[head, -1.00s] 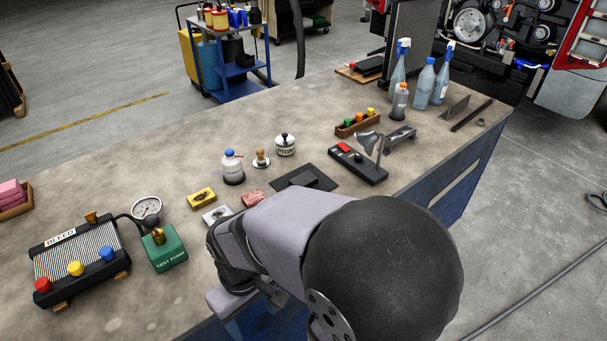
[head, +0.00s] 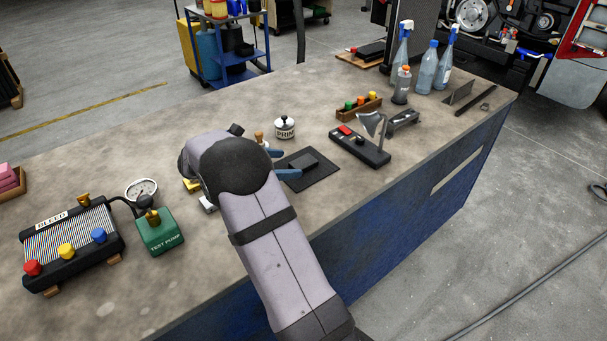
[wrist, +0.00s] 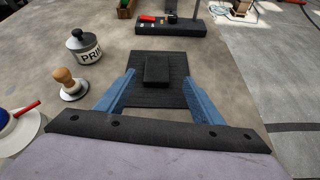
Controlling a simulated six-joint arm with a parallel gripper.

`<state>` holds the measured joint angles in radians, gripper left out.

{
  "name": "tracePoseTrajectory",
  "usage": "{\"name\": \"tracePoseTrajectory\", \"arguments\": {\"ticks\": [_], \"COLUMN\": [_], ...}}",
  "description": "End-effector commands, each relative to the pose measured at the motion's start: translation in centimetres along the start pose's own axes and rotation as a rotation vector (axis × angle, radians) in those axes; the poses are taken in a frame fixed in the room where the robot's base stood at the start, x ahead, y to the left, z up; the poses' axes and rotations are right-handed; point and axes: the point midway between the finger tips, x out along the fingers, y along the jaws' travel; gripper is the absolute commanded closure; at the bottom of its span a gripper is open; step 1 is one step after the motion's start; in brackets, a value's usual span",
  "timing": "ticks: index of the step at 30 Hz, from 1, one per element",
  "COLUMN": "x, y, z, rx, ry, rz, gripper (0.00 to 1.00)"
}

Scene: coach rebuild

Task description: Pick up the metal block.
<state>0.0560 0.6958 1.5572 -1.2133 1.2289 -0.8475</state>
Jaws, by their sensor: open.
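A dark grey rectangular block (head: 304,161), which looks like the metal block, lies flat on a black mat (head: 322,174) on the bench. In the wrist view the block (wrist: 157,70) is centred ahead of my gripper, on the ribbed mat (wrist: 147,100). My gripper (head: 283,164) is open and empty, with its blue fingers level with the mat's left edge. In the wrist view the fingers of my gripper (wrist: 159,76) show on either side of the block, with gaps between; their exact height above the mat is unclear.
A white pot labelled PRIM (head: 285,127) and a wooden-handled stamp (wrist: 68,83) stand left of the mat in the wrist view. A black lamp base (head: 360,150) lies beyond it. The green test pump (head: 160,232) is at left. My arm partly hides small blocks (head: 207,203).

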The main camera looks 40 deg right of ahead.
Motion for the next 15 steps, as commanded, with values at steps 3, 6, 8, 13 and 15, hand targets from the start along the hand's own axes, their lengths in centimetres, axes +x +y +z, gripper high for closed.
{"name": "tracePoseTrajectory", "arguments": {"ticks": [3,6,8,13,15], "x": [1.4,1.6,1.6,2.3,2.9], "y": [0.7,1.0,1.1,1.1,1.1], "z": [-0.2,0.1,0.2,0.4,0.5], "rx": [-0.084,-0.114,-0.12,-0.12,-0.12], "ry": [-0.068,-0.092,-0.096,-0.096,-0.096], "rz": [0.002,0.003,0.003,0.002,0.002], "gripper": [0.39,0.39,0.39,0.39,0.39]}}
